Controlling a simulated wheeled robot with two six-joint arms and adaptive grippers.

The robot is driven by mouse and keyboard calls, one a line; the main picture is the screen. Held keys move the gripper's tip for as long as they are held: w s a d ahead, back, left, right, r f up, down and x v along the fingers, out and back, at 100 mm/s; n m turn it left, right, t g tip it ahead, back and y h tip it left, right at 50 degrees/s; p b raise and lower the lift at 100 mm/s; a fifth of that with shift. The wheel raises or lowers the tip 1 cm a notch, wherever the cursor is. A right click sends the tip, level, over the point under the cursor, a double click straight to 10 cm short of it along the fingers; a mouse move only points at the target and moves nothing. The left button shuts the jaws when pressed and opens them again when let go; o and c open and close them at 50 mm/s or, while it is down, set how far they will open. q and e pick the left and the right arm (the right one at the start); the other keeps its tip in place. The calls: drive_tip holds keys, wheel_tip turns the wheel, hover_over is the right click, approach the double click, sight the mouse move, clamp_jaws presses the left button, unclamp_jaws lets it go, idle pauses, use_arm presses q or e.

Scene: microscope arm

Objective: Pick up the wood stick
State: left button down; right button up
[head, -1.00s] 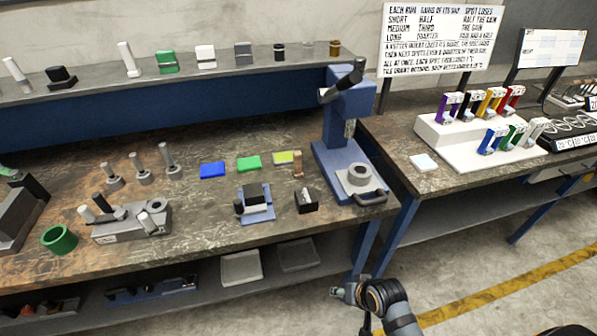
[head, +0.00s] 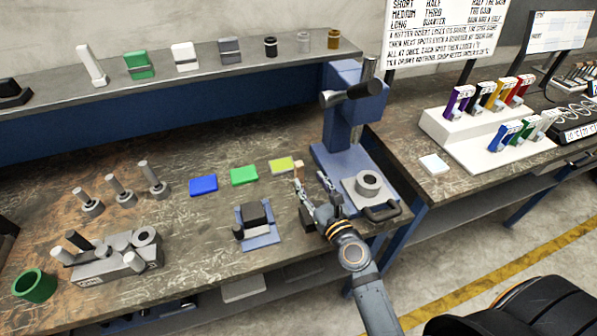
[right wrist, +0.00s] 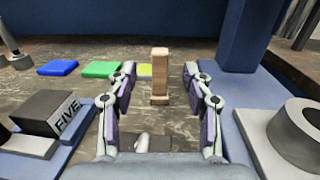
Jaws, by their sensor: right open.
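The wood stick (head: 298,170) stands upright on the bench, just in front of the yellow-green card. It shows as a tall light-brown block in the right wrist view (right wrist: 160,78). My right gripper (head: 312,184) is open and empty, reaching in over the bench's front edge. In the right wrist view its two fingers (right wrist: 160,98) are spread on either side of the stick in the picture, with the stick ahead between them and clear gaps at both sides. My left gripper is not in view.
The blue microscope stand (head: 343,120) rises close to the right of the gripper. A black block on a blue base (head: 257,216) is to its left. A small dark block (head: 307,218) is partly hidden by my gripper. Blue (head: 203,185), green (head: 244,175) and yellow-green (head: 281,165) cards lie flat behind.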

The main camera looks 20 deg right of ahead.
sight(301, 168)
drive_tip(key=w, duration=0.3)
drive_tip(key=shift+w+a+f, duration=0.1)
drive_tip(key=shift+a+f, duration=0.1)
drive_tip(key=shift+a, duration=0.05)
drive_tip(key=shift+w+r+p, duration=0.25)
drive_tip(key=shift+w+p, duration=0.2)
drive_tip(key=shift+w, duration=0.35)
drive_tip(key=w, duration=0.3)
drive_tip(key=shift+w+a+f, duration=0.25)
drive_tip(key=shift+w, duration=0.15)
drive_tip(key=shift+c, duration=0.4)
drive_tip(key=shift+s+r, duration=0.1)
drive_tip(key=shift+s, duration=0.1)
drive_tip(key=shift+c, duration=1.3)
drive_tip(key=shift+w, duration=0.1)
drive_tip(key=c, duration=0.5)
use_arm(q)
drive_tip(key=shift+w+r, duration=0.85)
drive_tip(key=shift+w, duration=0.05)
use_arm(e)
clamp_jaws()
